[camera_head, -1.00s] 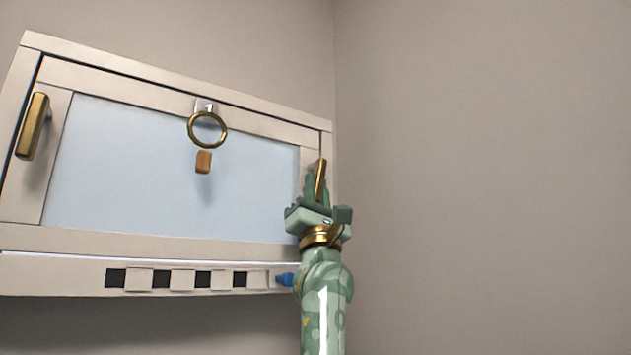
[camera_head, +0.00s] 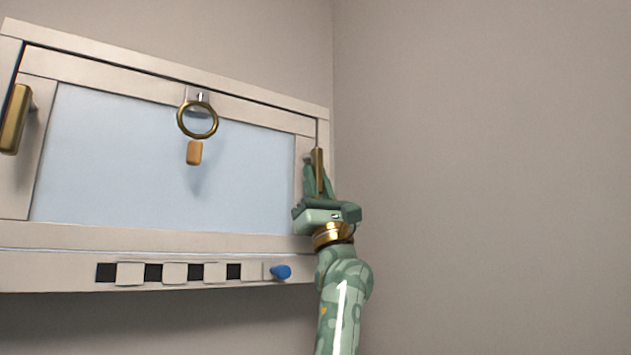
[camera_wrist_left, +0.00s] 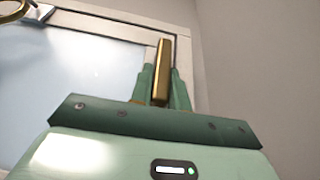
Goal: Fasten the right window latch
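The right window latch (camera_head: 319,170) is a slim brass bar on the right side of the window frame. It stands nearly upright. My left gripper (camera_head: 318,188) reaches it from below, with its green fingers on both sides of the bar. In the left wrist view the brass bar (camera_wrist_left: 162,70) stands between the two fingers (camera_wrist_left: 162,92), which look closed against it. The latch's lower end is hidden by the gripper. My right gripper is not in view.
A second brass handle (camera_head: 15,118) is on the window's left side. A blue knob (camera_head: 281,272) is on the sill strip. The wall to the right is bare.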

